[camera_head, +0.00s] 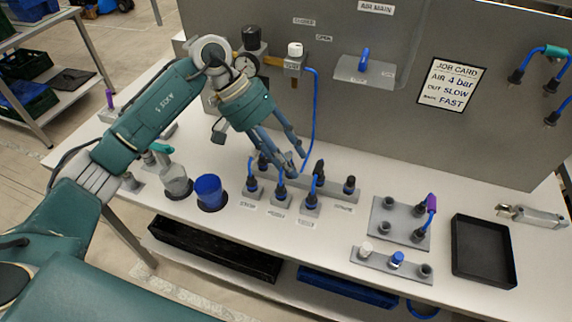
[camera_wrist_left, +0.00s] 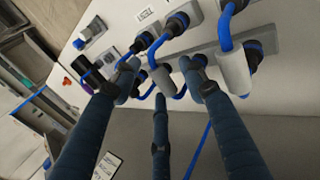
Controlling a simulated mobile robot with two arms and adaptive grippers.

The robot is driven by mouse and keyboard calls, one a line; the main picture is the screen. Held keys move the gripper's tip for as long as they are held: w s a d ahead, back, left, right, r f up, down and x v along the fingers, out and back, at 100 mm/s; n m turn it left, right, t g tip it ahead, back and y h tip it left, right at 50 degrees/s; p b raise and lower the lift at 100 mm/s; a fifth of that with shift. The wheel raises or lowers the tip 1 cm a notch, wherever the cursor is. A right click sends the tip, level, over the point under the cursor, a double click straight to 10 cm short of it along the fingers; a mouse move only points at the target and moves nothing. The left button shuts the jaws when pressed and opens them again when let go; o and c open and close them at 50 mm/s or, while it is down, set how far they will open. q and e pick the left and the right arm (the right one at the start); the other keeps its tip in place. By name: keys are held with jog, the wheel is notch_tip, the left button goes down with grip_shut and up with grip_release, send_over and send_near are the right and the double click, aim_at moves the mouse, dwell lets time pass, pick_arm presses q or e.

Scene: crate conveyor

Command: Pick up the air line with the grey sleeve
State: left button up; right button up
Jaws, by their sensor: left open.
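Several blue air lines stand in the grey manifold block (camera_head: 332,186). Another line, to the right and outside the fingers, also has a pale grey sleeve (camera_wrist_left: 235,72). My left gripper (camera_head: 297,163) is open above the manifold and partly hides the lines there. I cannot tell whether the fingers touch the sleeve. My right gripper is out of view.
A blue cup (camera_head: 208,190) and a grey cup (camera_head: 175,178) stand left of the manifold. A purple-sleeved line (camera_head: 431,203) is on a plate to the right, beside a black tray (camera_head: 457,250). The upright panel (camera_head: 400,130) with a job card (camera_head: 451,84) bounds the table behind.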

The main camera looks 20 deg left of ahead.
pick_arm(q)
jog(key=shift+f, duration=0.15)
grip_shut()
dwell(0.4)
jog(key=shift+r, duration=0.4)
notch_tip(320, 180, up, 19)
jog(key=b, duration=0.3)
jog(key=shift+r, duration=0.15)
